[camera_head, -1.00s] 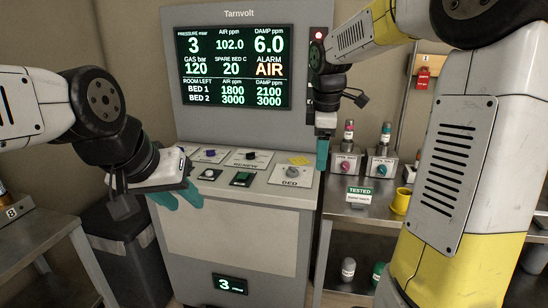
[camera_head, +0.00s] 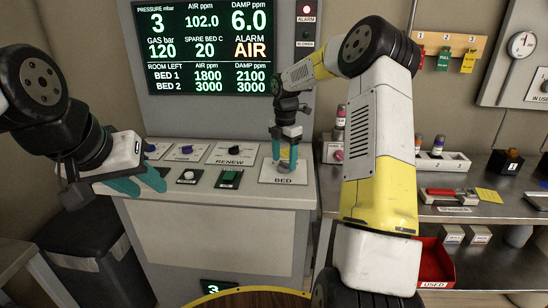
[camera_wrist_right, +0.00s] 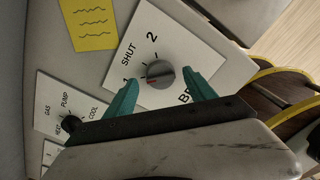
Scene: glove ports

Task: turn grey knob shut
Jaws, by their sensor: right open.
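The grey knob (camera_wrist_right: 160,74) sits on a white plate marked SHUT, 1, 2 and BED. In the right wrist view it lies between the teal fingers of my open right gripper (camera_wrist_right: 161,93). Gaps show beside it, and a red mark on its face points toward the lower left. I cannot tell if a finger touches it. In the head view my right gripper (camera_head: 285,158) points down over the BED plate (camera_head: 284,180), mostly hiding the knob. My left gripper (camera_head: 139,183) is open and empty in front of the console's left edge, its fingers slightly apart.
A green button (camera_head: 230,177) and other knobs share the panel. A yellow note (camera_wrist_right: 88,22) lies near the plate. A red bin (camera_head: 435,264) stands on the right shelf.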

